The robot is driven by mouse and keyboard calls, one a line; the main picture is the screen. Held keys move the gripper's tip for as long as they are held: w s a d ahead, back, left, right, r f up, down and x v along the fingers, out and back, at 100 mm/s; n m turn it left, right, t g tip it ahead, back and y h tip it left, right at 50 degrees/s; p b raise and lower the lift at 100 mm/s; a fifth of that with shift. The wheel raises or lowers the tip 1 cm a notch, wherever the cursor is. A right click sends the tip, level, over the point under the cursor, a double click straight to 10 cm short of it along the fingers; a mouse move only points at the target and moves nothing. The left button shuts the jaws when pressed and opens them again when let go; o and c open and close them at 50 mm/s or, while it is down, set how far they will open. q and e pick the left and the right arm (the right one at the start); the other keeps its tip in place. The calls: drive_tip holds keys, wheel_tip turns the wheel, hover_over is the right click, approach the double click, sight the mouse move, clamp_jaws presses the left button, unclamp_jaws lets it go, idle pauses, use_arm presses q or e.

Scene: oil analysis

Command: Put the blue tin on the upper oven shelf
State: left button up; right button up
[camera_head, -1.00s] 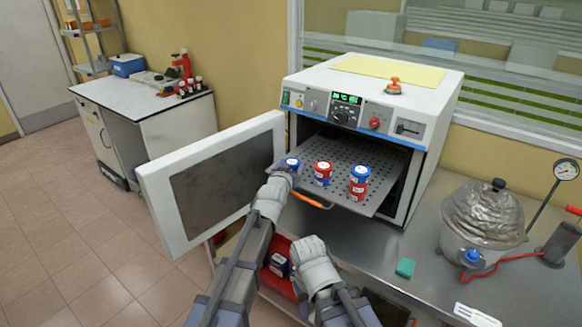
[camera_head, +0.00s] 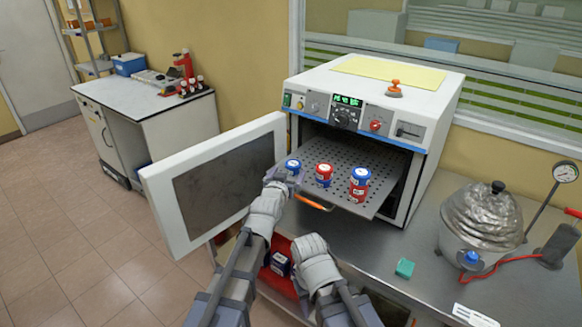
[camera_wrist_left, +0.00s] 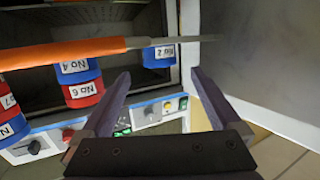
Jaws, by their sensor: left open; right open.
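The blue tin (camera_head: 292,166) with a white lid stands upright near the front left corner of the perforated pulled-out oven shelf (camera_head: 340,154). It also shows in the left wrist view (camera_wrist_left: 158,53), beyond the orange handle. My left gripper (camera_head: 281,178) is open just in front of that tin. In the left wrist view, its spread fingers (camera_wrist_left: 163,92) have nothing clearly between them. A red-over-blue pair (camera_head: 323,174) and a blue-over-red pair (camera_head: 360,184) stand to the right. My right gripper (camera_head: 309,243) is low in front of the bench; its jaws are mostly hidden.
The oven door (camera_head: 215,185) hangs open at the left. The shelf's orange handle (camera_head: 315,203) sticks out in front. A red container (camera_head: 281,282) with a tin is below.

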use_arm(q)
drive_tip(key=v, duration=0.6)
drive_tip(key=shift+p, duration=0.4)
